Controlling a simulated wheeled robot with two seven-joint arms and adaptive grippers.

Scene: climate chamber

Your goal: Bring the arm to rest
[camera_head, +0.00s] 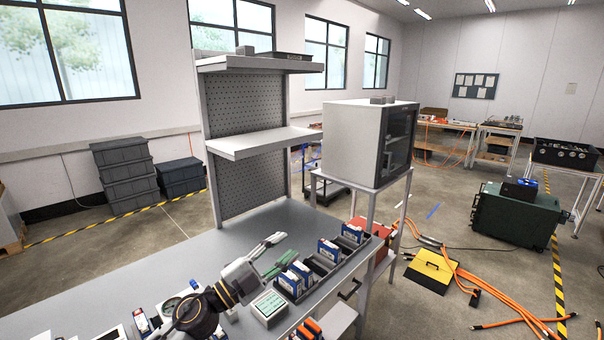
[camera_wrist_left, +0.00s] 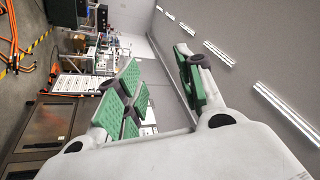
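My left arm (camera_head: 240,279) comes in over the grey workbench (camera_head: 130,300) from the bottom of the head view. My left gripper (camera_head: 280,249) is at its end, above the bench and just left of the black rack. In the left wrist view the two green-padded fingers of the gripper (camera_wrist_left: 160,88) stand apart with nothing between them. My right gripper is in neither view.
A black rack (camera_head: 322,269) holds several blue-and-white boxes. A green-and-white box (camera_head: 268,307) lies in front of it. A shelf with a pegboard (camera_head: 246,140) stands behind, and a white chamber cabinet (camera_head: 350,140) sits beyond the bench.

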